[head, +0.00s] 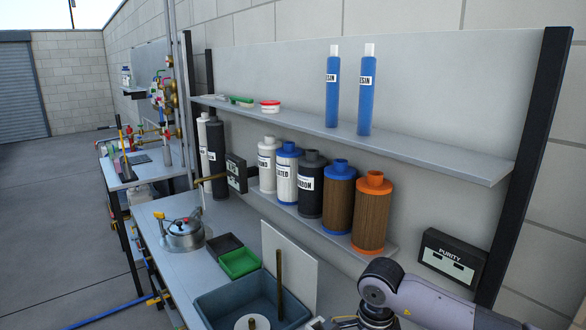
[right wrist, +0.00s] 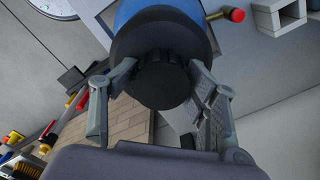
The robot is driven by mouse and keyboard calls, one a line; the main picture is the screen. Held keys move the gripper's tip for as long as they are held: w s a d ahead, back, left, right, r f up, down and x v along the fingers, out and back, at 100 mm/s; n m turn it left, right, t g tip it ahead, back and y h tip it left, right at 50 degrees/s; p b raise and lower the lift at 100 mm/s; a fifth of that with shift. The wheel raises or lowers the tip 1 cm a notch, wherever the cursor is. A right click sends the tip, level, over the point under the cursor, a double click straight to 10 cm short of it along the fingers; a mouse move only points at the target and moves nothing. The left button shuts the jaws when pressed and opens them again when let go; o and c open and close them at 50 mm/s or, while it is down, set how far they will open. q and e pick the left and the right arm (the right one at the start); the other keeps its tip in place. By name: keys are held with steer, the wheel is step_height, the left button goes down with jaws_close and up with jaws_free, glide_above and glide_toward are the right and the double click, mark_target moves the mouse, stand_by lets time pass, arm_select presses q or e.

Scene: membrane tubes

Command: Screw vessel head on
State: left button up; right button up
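In the right wrist view, a round black vessel head (right wrist: 165,38) with a narrower ridged neck faces the camera, against the end of a blue vessel (right wrist: 190,8). My right gripper (right wrist: 160,66) has one finger on each side of the ridged neck, and both fingertips appear to touch it. In the head view my right arm (head: 425,301) comes in at the bottom right, and its hand is cut off by the lower edge. The vessel and its head do not show clearly in the head view. My left gripper is in neither view.
A grey-blue tub (head: 215,305) stands at the bench front, beside a green tray (head: 239,263) and a metal pot (head: 185,233). Several cartridges stand on the lower shelf, the nearest with an orange cap (head: 374,182). Two blue tubes (head: 366,98) stand on the upper shelf (head: 440,160).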

steer(key=shift+o, duration=1.1)
steer(key=shift+f, duration=0.25)
